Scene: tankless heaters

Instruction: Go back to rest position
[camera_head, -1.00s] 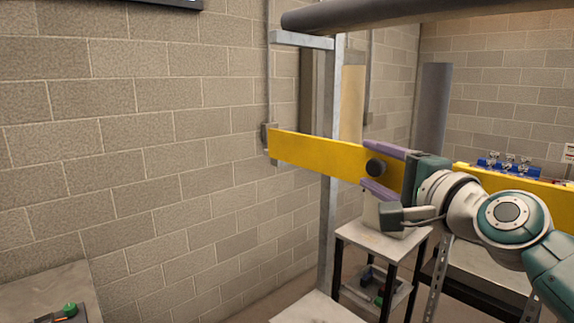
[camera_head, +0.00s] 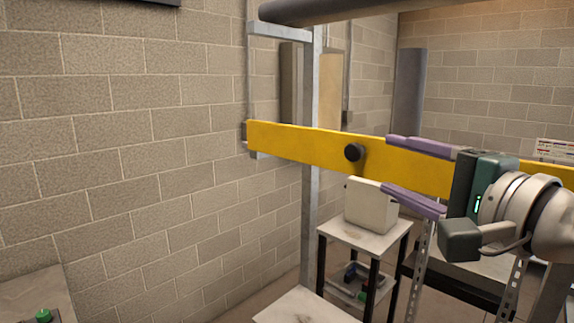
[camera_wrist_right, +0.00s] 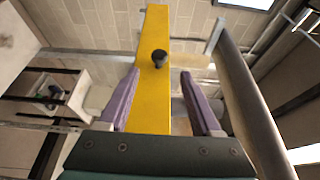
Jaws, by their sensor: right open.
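My right gripper (camera_head: 402,174) is open, its two purple fingers spread one above the other in the head view. A yellow bar (camera_head: 290,142) with a black round knob (camera_head: 354,152) runs across the view. The gripper is to the right of the knob and apart from it, with the fingers pointing toward it. In the right wrist view the knob (camera_wrist_right: 159,58) sits on the yellow bar (camera_wrist_right: 152,90), beyond the open fingertips (camera_wrist_right: 160,92). Nothing is between the fingers but the bar behind. My left gripper is not in view.
A grey metal post (camera_head: 311,180) stands behind the bar, with a thick dark pipe (camera_head: 350,8) overhead. A small table (camera_head: 365,236) holds a pale box (camera_head: 369,208). A block wall (camera_head: 120,150) fills the left. A low surface (camera_head: 30,295) is at lower left.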

